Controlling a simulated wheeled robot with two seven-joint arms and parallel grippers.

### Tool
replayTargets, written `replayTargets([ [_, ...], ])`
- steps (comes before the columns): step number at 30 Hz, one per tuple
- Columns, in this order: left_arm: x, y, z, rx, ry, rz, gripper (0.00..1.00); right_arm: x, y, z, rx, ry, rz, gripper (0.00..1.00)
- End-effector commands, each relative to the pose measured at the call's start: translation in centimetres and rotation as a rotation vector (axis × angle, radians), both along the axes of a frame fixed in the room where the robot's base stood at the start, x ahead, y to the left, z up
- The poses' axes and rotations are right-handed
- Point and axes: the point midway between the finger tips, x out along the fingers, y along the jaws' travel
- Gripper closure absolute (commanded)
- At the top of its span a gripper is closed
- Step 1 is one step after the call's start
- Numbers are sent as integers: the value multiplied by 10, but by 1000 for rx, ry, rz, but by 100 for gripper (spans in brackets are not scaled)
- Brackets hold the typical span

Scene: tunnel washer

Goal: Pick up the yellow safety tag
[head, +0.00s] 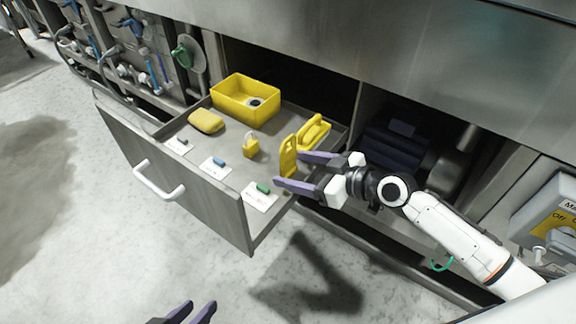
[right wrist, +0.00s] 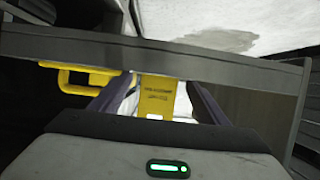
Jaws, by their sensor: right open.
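The yellow safety tag (head: 289,157) is a flat yellow plate with a slot at its top, upright at the right side of the open drawer. In the right wrist view the tag (right wrist: 155,97) shows dark print and lies between my fingers, apart from both as far as I can see. My right gripper (head: 288,169) is open, with one purple finger on each side of the tag; it also shows in the right wrist view (right wrist: 160,85). My left gripper (head: 199,306) is at the bottom edge, with its two fingertips apart and nothing seen between them.
The metal drawer (head: 225,211) also holds a yellow bin (head: 245,98), a yellow pouch-like item (head: 206,121), a yellow padlock (head: 251,148), another yellow piece (head: 314,131) and small labelled cards (head: 215,167). The washer housing (head: 400,55) overhangs the drawer. The floor in front is clear.

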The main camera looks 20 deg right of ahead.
Motion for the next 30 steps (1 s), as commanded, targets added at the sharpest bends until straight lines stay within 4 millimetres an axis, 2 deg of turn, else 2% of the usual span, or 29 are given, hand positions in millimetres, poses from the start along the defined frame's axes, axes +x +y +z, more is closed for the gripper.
replayTargets([
  [3, -1, -1, -3, 2, 9, -8, 69, 7, 6, -4, 0, 0, 0, 31],
  [10, -1, -2, -2, 2, 11, -11, 69, 8, 6, -5, -1, 0, 0, 31],
  [11, -1, -2, -2, 2, 11, -11, 69, 8, 6, -5, -1, 0, 0, 35],
  [18, -1, -2, -2, 3, 9, -10, 69, 7, 6, -5, -1, 0, 0, 75],
  [26, 1, -1, 1, 2, 4, -10, 69, 8, 6, -2, -1, -1, 1, 75],
  [30, 1, 5, 8, 3, -16, 15, 69, 8, 6, 17, -2, -2, 1, 75],
])
